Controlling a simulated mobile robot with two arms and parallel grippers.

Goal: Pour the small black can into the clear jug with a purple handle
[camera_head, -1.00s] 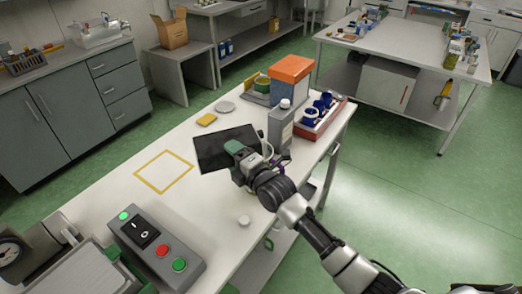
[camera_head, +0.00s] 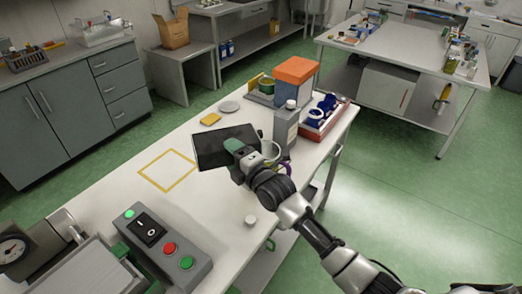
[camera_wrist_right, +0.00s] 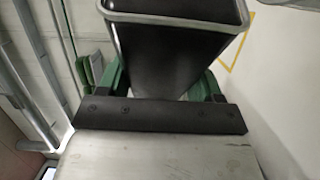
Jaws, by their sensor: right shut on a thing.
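The small black can (camera_head: 220,143) is dark with straight sides. My right gripper (camera_head: 236,149) is shut on it; in the right wrist view the can (camera_wrist_right: 178,60) sits between the green fingers, with a grey rim at its far end. In the head view the can is over the table; its exact tilt and any contents cannot be told. The clear jug (camera_head: 270,151) stands just right of the gripper, partly hidden by it; its purple handle (camera_head: 288,168) shows beyond the wrist. My left gripper is not in view.
Behind the jug stand a grey bottle (camera_head: 286,128), an orange-topped box (camera_head: 295,70) and a red tray (camera_head: 322,122) with blue-and-white items. A yellow sponge (camera_head: 211,119), a round grey disc (camera_head: 230,106), a white cap (camera_head: 250,221) and a switch box (camera_head: 160,245) are on the table. The yellow outlined square (camera_head: 168,170) is empty.

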